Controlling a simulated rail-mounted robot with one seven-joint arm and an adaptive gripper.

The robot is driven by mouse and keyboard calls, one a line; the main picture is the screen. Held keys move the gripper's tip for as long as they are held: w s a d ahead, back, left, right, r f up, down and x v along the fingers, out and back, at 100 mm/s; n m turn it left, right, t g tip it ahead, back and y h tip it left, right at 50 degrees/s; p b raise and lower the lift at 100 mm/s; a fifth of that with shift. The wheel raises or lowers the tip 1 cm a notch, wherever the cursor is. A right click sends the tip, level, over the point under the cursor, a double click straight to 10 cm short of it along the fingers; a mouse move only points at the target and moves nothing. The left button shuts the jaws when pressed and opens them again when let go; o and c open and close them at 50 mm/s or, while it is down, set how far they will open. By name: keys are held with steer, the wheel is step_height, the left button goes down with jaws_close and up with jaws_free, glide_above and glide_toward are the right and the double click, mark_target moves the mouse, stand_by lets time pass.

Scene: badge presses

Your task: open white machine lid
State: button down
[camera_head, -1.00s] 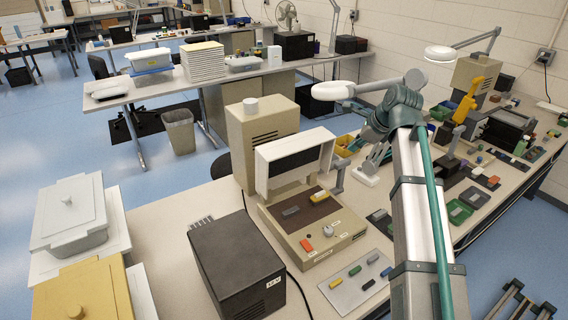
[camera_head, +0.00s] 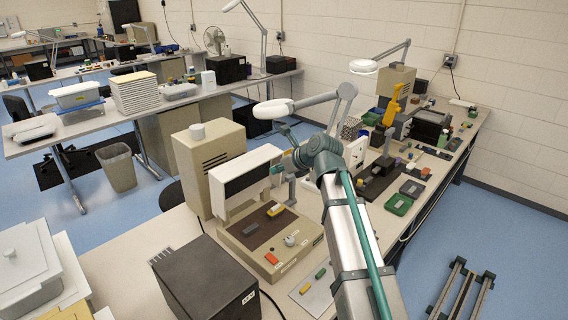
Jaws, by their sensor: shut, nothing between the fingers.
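The nearest badge press has a beige base (camera_head: 270,245) with a brown bed, on the bench left of my arm. Its white lid (camera_head: 246,177) stands raised above the bed, with its dark underside partly showing. A red button and a small grey knob sit on the front of the base. My arm crosses the picture from the lower right, and its joint is to the right of the raised lid.
A black box (camera_head: 205,282) stands in front of the press. A beige cabinet (camera_head: 214,172) is behind it. A magnifier lamp (camera_head: 273,108) reaches over from behind my arm. Another press with a yellow arm (camera_head: 393,104) stands farther right. Open blue floor (camera_head: 500,235) lies at the right.

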steer(key=w+a+f+p, duration=0.2)
steer(key=w+a, duration=0.2)
steer(key=a, duration=0.1)
steer(key=shift+w, duration=0.4)
steer(key=w+a+r+p, duration=0.2)
steer(key=shift+w+a, duration=0.35)
steer(key=shift+w+a+p, duration=0.2)
steer(key=shift+a+p, duration=0.05)
steer(key=shift+p, duration=0.05)
steer(key=shift+s, duration=0.1)
